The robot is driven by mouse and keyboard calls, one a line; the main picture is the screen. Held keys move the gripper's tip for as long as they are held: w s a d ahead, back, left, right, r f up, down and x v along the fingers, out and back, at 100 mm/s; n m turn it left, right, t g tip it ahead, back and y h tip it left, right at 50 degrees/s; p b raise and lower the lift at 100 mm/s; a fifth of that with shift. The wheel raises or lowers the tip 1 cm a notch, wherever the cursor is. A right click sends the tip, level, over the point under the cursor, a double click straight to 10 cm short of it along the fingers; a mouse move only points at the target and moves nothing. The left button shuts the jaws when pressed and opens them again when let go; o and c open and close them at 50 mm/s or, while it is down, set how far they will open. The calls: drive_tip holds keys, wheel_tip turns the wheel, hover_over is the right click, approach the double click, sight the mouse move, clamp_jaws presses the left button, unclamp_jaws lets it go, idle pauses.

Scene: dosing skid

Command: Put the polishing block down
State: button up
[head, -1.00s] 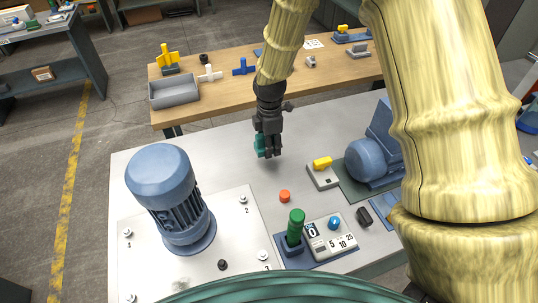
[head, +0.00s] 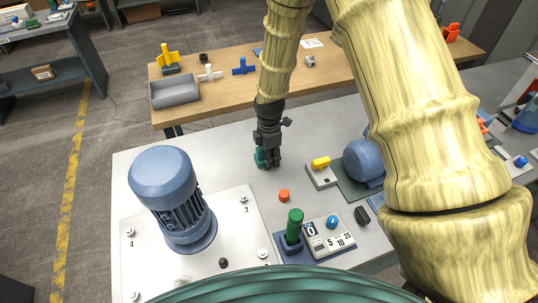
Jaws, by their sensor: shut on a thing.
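The polishing block (head: 260,156) is a small teal piece in the head view, partly hidden by the fingers. My gripper (head: 267,163) is dark grey, points down and is shut on the block. It holds the block at or just above the light grey bench top (head: 222,150), behind the orange knob. I cannot tell whether the block touches the surface.
A blue motor (head: 165,190) stands on a numbered plate at left. An orange button (head: 284,196), a green-handled lever (head: 294,226), a yellow-topped box (head: 321,170) and a blue pump (head: 364,160) stand nearby. The bench left of my gripper is clear.

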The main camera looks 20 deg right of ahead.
drive_tip(key=shift+s+f, duration=0.1)
drive_tip(key=shift+f, duration=0.25)
drive_tip(key=o, duration=0.9)
drive_tip(key=shift+o, duration=0.9)
drive_tip(key=shift+r, duration=0.75)
drive_tip(key=shift+r+b, duration=1.85)
drive_tip(key=shift+r, duration=3.75)
drive_tip(key=shift+r, duration=0.1)
